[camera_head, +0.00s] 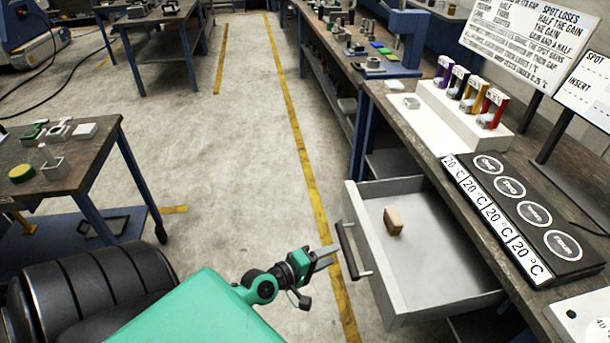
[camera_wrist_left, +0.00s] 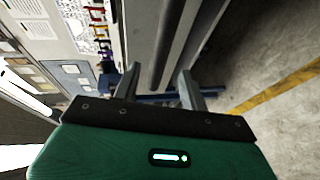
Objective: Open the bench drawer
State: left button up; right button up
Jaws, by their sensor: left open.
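The bench drawer (camera_head: 435,292) is pulled out from under the right-hand bench in the head view, its inside showing. A small tan block (camera_head: 393,221) is inside it. A dark bar handle (camera_head: 350,250) is on its front. My left gripper (camera_head: 331,257) is open just left of the handle, with its fingers pointing towards it. In the left wrist view, the dark handle bar (camera_wrist_left: 176,45) runs between the two open fingers of my left gripper (camera_wrist_left: 158,84). I cannot tell whether they touch it. My right gripper is not in view.
The bench top (camera_head: 415,145) above the drawer carries a black panel with round pads (camera_head: 515,200), a white rack (camera_head: 455,112) with coloured holders, and sign boards. A smaller table (camera_head: 75,165) stands at the left. The floor (camera_head: 220,110) between them is clear.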

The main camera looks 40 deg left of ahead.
pick_arm(q)
jog(key=b+v, duration=0.1)
jog(key=v, duration=0.6)
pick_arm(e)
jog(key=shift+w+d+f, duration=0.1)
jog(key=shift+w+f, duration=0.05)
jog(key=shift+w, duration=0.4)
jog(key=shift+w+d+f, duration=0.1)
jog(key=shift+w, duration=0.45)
pick_arm(q)
jog(key=shift+s, duration=0.1)
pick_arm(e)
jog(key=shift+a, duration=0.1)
